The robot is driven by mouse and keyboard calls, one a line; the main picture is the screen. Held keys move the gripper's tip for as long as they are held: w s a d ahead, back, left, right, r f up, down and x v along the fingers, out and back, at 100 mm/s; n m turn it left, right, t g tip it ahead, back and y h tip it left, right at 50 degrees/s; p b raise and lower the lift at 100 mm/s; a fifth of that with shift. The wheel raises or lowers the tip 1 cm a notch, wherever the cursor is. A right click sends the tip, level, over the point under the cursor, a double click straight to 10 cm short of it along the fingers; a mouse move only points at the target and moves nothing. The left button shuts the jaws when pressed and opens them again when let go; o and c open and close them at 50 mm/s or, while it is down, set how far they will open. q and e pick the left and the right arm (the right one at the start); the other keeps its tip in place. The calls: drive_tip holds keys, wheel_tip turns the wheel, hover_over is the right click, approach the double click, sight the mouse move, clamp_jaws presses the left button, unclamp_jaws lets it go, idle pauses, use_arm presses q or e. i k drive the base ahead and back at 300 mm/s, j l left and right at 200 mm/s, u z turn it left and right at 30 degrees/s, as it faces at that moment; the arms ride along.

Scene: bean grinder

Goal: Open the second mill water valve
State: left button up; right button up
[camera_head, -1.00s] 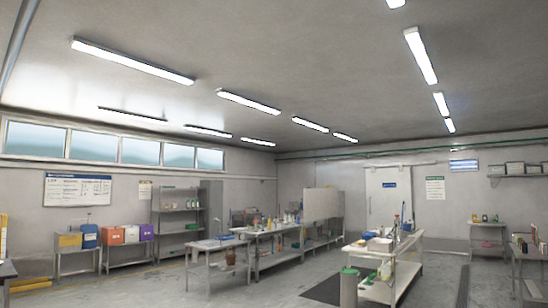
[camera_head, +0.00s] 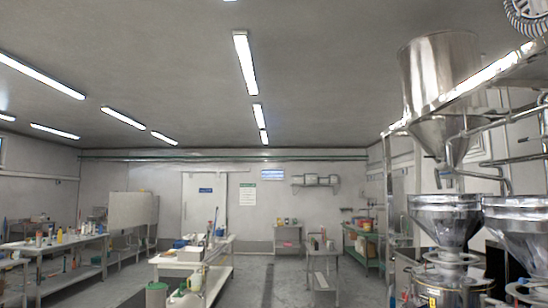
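Steel milling equipment stands at the right of the head view. A large hopper (camera_head: 440,75) hangs high on a steel frame. Below it are a smaller funnel-shaped mill hopper (camera_head: 445,222) and a second one (camera_head: 520,228), cut off by the right edge. A mill body (camera_head: 450,293) with a yellow label sits under the nearer-to-centre funnel. Steel pipes (camera_head: 500,120) run beside the hoppers. I cannot make out a water valve on them. Neither of my grippers is in view.
A white-topped bench (camera_head: 190,258) with bottles stands at the centre left, a green bin (camera_head: 156,294) at its near end. A long work table (camera_head: 60,245) is at the left. A small table (camera_head: 322,262) and green shelving (camera_head: 362,240) stand farther back. Open floor (camera_head: 262,285) lies between them.

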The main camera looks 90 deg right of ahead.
sight(524, 140)
drive_tip(key=z, duration=4.4)
drive_tip(key=i+j+z, duration=0.1)
drive_tip(key=i+j, duration=0.3)
drive_tip(key=i+j+z, duration=0.15)
drive_tip(key=i+j, duration=0.3)
drive_tip(key=i+j+z, duration=0.1)
drive_tip(key=i+j, duration=0.25)
drive_tip(key=j, duration=0.15)
drive_tip(key=i+j+z, duration=0.15)
drive_tip(key=i+j, duration=0.2)
drive_tip(key=j, duration=0.15)
drive_tip(key=k, duration=0.5)
drive_tip(key=i+j+z, duration=0.1)
drive_tip(key=z, duration=0.35)
drive_tip(key=j+z, duration=0.25)
drive_tip(key=z, duration=0.15)
drive_tip(key=i+j+z, duration=0.1)
drive_tip(key=z, duration=0.35)
drive_tip(key=j+z, duration=0.15)
drive_tip(key=j, duration=0.3)
drive_tip(key=j+z, duration=0.15)
drive_tip(key=j, duration=0.25)
drive_tip(key=k+j+z, duration=0.1)
drive_tip(key=j, duration=0.35)
drive_tip(key=j+z, duration=0.15)
drive_tip(key=j, duration=0.25)
drive_tip(key=k+j+z, duration=0.15)
drive_tip(key=j, duration=0.25)
drive_tip(key=k+j+z, duration=0.15)
drive_tip(key=j, duration=0.25)
